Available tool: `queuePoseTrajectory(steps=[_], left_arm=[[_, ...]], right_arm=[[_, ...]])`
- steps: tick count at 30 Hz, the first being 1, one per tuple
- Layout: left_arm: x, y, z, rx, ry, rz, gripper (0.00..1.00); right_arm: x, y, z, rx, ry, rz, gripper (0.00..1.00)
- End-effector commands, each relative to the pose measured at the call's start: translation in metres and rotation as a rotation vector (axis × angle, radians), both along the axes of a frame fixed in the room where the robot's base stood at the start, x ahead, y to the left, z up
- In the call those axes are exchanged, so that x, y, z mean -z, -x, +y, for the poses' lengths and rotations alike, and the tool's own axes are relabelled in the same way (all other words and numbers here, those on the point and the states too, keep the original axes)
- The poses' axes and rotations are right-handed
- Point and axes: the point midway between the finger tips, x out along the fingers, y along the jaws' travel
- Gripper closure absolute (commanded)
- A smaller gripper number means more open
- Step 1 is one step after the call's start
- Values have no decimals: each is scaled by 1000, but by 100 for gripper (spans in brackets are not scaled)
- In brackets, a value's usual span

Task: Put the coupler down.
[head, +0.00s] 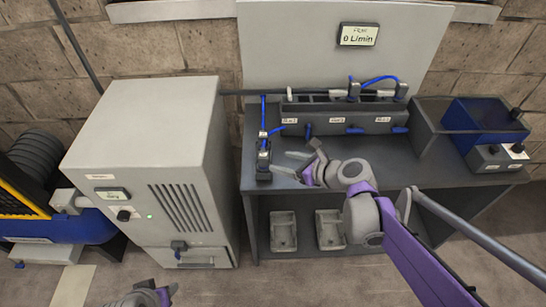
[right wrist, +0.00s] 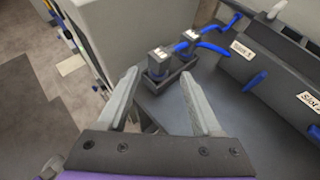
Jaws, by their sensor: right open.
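A grey-and-blue coupler (right wrist: 160,62) stands in a small dark holder (right wrist: 172,83) on the bench. A second grey block (right wrist: 187,42) with a blue hose is just behind it. In the head view the holder (head: 264,175) is at the bench's left end, with the coupler (head: 263,146) upright in it. My right gripper (head: 290,163) is open beside it, and nothing is held between its fingers. In the wrist view the right gripper (right wrist: 158,78) has its fingertips apart, either side of the nearer coupler in the picture; I see no clear contact. My left gripper (head: 150,295) is partly cut off at the bottom.
A labelled dark manifold (head: 318,116) with blue levers runs along the bench back. A grey cabinet (head: 150,170) stands close on the left. A blue box (head: 484,122) sits at the right end. Two grey trays (head: 284,232) are on the lower shelf.

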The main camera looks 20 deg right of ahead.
Motion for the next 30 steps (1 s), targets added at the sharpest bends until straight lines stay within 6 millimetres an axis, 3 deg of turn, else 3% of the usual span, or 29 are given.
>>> queuePoseTrajectory(steps=[7, 11, 16, 21, 27, 30], left_arm=[[-3, -1, 0, 0, 0, -1, 50], [-3, 0, 0, 0, 0, -1, 50], [-3, 0, 0, 0, 0, -1, 50], [-3, 0, 0, 0, 0, -1, 50], [-3, -1, 0, 0, 0, -1, 50], [-3, -1, 0, 0, 0, -1, 50]], right_arm=[[-9, 20, -6, -26, 38, -5, 33], [4, 44, 12, -196, 284, -43, 33], [35, 105, 37, -693, 877, -161, 33], [60, 163, 36, -1292, 1429, -317, 33], [74, 200, 20, -1819, 1792, -449, 33], [76, 207, 15, -1944, 1863, -478, 33]])
